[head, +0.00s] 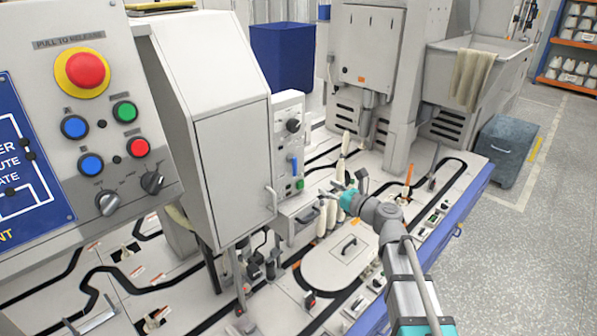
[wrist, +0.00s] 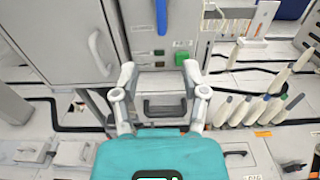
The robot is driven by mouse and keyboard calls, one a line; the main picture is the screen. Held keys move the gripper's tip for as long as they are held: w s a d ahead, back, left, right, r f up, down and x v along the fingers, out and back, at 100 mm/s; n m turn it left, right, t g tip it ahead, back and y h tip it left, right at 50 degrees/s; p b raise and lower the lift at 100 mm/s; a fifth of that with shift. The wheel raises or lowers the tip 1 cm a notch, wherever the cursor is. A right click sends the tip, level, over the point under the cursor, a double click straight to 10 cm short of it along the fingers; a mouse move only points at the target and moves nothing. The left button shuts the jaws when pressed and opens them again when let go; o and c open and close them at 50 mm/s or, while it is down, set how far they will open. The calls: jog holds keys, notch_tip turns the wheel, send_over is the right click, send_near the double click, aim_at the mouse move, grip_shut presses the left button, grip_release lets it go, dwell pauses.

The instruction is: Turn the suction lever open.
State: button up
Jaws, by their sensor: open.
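The suction lever appears to be the small blue handle (head: 294,165) on the pale control panel (head: 284,150). It also shows in the wrist view (wrist: 161,17), at the top centre, pointing along the panel's upright direction. A green button (wrist: 158,52) sits just below it. My gripper (head: 332,192) is in front of the panel, to the right of and lower than the lever. In the wrist view my gripper (wrist: 158,76) is open and empty, its fingers spread wide. The lever lies beyond the fingertips, apart from them.
A drawer-like box with a dark handle (wrist: 163,108) lies beyond and between the fingers. White bobbins (wrist: 243,108) stand in a row to the right. A large grey cabinet (head: 232,150) borders the panel on the left. A black knob (head: 293,125) sits above the lever.

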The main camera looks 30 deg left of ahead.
aim_at(296, 169)
jog(key=shift+a, duration=0.15)
jog(key=x, duration=1.3)
jog(key=shift+w+a+f, duration=0.1)
jog(key=shift+a, duration=0.15)
